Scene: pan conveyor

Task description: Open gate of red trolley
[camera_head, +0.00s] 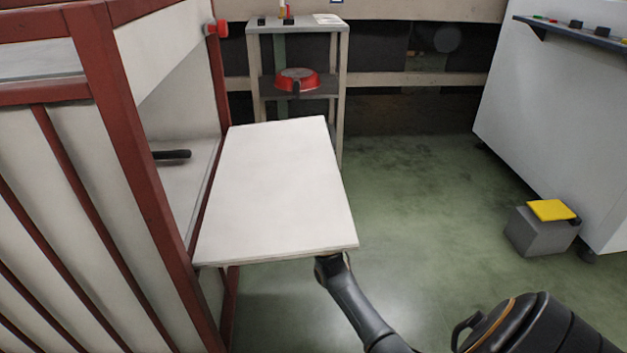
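The red trolley (130,150) stands at the left, with a red frame and white panels. Its gate (277,190) is a white panel hinged at the trolley's side; it stands out roughly level over the floor, leaving the side opening uncovered. My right arm comes in from the lower right. My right gripper (332,266) is at the near right corner of the gate, at or just below its edge. Its fingers are mostly hidden, so I cannot tell whether they touch or grip the panel. My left gripper is not in view.
A black handle (172,154) shows inside the trolley. A grey block with a yellow top (548,210) sits beside a white machine (550,100). The green floor between is clear.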

